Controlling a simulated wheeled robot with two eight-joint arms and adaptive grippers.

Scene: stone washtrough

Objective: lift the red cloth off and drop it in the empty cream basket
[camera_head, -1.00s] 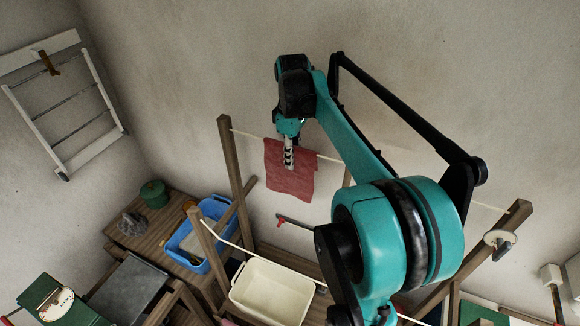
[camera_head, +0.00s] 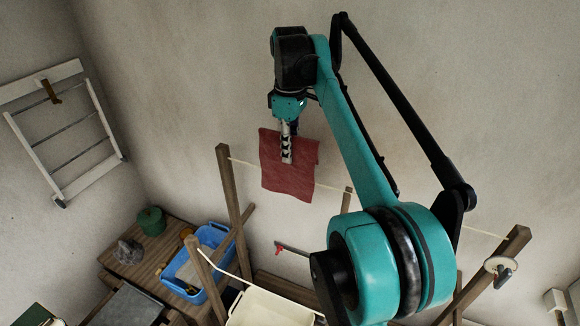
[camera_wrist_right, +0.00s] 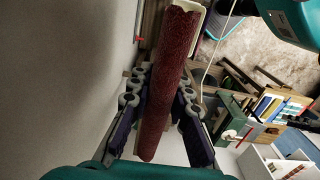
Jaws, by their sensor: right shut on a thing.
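The red cloth (camera_head: 301,181) hangs from my right gripper (camera_head: 287,160), which is shut on its upper part. The cloth's top edge stands above the clothesline (camera_head: 243,162), and its lower part hangs in front of the line. In the right wrist view, the cloth (camera_wrist_right: 170,65) runs as a narrow folded strip between the two fingers of my right gripper (camera_wrist_right: 160,92). The cream basket (camera_head: 268,311) is below the cloth at the bottom of the head view, partly cut off by the frame and with its visible inside bare. My left gripper is not in view.
Wooden posts (camera_head: 230,185) carry the lines around the cloth and basket. A blue basin (camera_head: 190,278) and a green pot (camera_head: 150,221) stand on a wooden bench at left. A white wall rack (camera_head: 70,130) hangs at far left. The wall behind the cloth is bare.

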